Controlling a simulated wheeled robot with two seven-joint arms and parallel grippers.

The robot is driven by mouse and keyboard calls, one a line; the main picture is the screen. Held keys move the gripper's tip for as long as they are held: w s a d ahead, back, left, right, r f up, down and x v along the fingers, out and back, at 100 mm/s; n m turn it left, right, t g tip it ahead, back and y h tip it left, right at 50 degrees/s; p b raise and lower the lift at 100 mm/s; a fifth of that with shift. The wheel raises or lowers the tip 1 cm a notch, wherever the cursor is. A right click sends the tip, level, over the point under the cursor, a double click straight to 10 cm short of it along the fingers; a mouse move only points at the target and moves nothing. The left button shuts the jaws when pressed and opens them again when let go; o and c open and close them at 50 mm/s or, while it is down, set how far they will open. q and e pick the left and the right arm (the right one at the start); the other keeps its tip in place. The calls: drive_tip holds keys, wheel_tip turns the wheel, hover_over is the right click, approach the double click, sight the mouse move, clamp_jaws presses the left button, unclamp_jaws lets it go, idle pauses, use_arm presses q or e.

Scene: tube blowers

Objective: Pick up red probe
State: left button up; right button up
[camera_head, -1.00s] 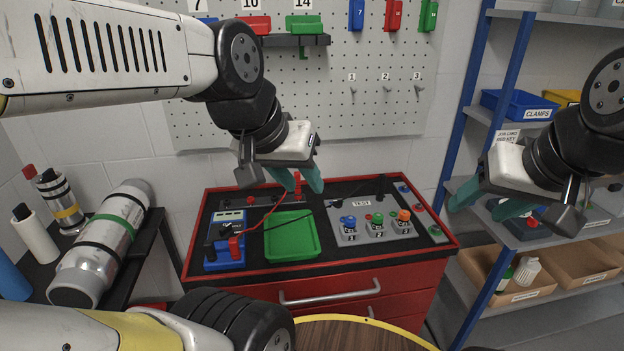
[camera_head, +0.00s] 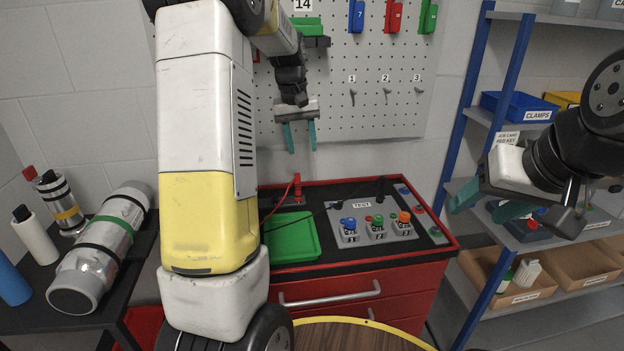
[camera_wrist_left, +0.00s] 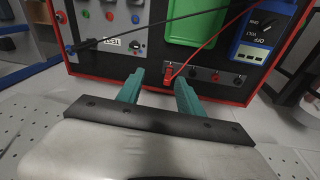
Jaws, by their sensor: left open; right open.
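The red probe (camera_head: 297,186) stands upright at the back of the red-edged black bench top, with a red wire running from it. My right gripper (camera_head: 480,206) is open and empty by the shelf at right.
A green tray (camera_head: 312,238) and a grey TEST panel (camera_head: 350,236) with coloured knobs lie on the bench. A blue meter (camera_wrist_left: 262,32) shows in the wrist view; my left arm hides it in the head view. A pegboard (camera_head: 370,110) stands behind.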

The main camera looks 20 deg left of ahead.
use_arm(q)
drive_tip(key=n+g, duration=0.1)
drive_tip(key=g, duration=0.1)
hover_over(298, 196)
drive_tip(key=w, duration=0.2)
drive_tip(key=shift+y, duration=0.4)
drive_tip(key=f, duration=1.1)
drive_tip(key=shift+s+d+f, duration=0.1)
drive_tip(key=shift+s+f, duration=0.15)
drive_tip(key=shift+f, duration=0.05)
drive_tip(key=f, duration=0.8)
drive_tip(key=shift+s+a+f, duration=0.1)
drive_tip(key=shift+s+a, duration=0.15)
drive_tip(key=shift+s, duration=0.05)
clamp_jaws()
